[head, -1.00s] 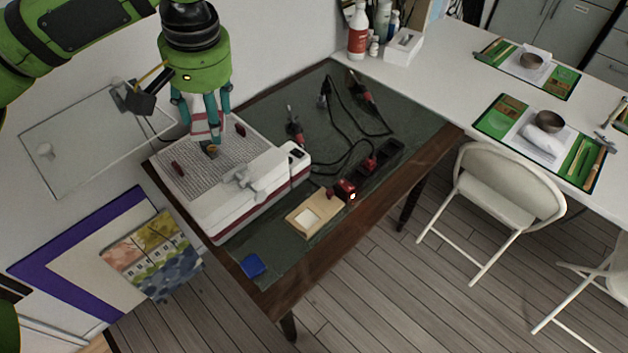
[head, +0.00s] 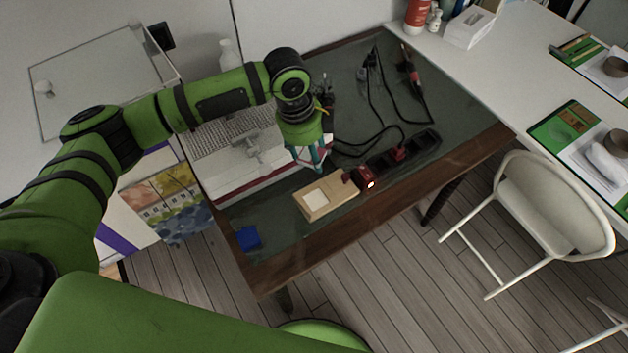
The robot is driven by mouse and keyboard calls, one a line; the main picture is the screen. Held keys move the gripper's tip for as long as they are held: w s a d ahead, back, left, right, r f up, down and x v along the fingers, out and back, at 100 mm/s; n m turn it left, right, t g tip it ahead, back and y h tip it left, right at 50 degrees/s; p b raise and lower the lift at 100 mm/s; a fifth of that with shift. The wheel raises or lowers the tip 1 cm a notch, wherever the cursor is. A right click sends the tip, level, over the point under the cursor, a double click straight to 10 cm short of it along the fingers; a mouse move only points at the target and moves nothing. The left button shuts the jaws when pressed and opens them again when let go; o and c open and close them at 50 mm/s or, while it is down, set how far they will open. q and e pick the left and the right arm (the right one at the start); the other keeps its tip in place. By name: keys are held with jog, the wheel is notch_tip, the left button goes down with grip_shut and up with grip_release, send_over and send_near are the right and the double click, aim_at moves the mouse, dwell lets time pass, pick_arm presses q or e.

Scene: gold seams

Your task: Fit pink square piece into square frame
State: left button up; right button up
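My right gripper is not in view.
A white and red machine (head: 226,170) stands left of the gripper on the table (head: 335,245). A blue piece (head: 249,238) lies near the front left edge. A black power strip (head: 418,148) with cables lies to the right. A white chair (head: 545,200) stands beyond the table's edge.

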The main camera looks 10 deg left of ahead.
aim_at(317, 202)
pick_arm(q)
jog(key=f+m, duration=0.2)
jog(key=s+f+m, duration=0.1)
jog(key=f+m, duration=0.1)
jog(key=f, duration=0.1)
jog(key=d+f+m+g, duration=0.1)
jog(key=f+m, duration=0.1)
jog(key=shift+s+d+f+b, duration=0.1)
jog(key=shift+s+f+b, duration=0.05)
jog(key=shift+s+b, duration=0.2)
jog(key=shift+s+d+f+m, duration=0.1)
jog(key=shift+s+f+m, duration=0.05)
jog(key=shift+f+m, duration=0.3)
notch_tip(317, 202, down, 5)
jog(key=b, duration=0.5)
jog(key=shift+f, duration=0.15)
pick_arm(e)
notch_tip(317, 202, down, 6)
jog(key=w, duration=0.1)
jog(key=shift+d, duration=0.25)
pick_arm(q)
jog(key=shift+p, duration=0.65)
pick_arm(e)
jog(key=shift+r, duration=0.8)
pick_arm(q)
jog(key=shift+f, duration=0.25)
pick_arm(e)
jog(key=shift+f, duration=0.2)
pick_arm(q)
jog(key=o, duration=1.3)
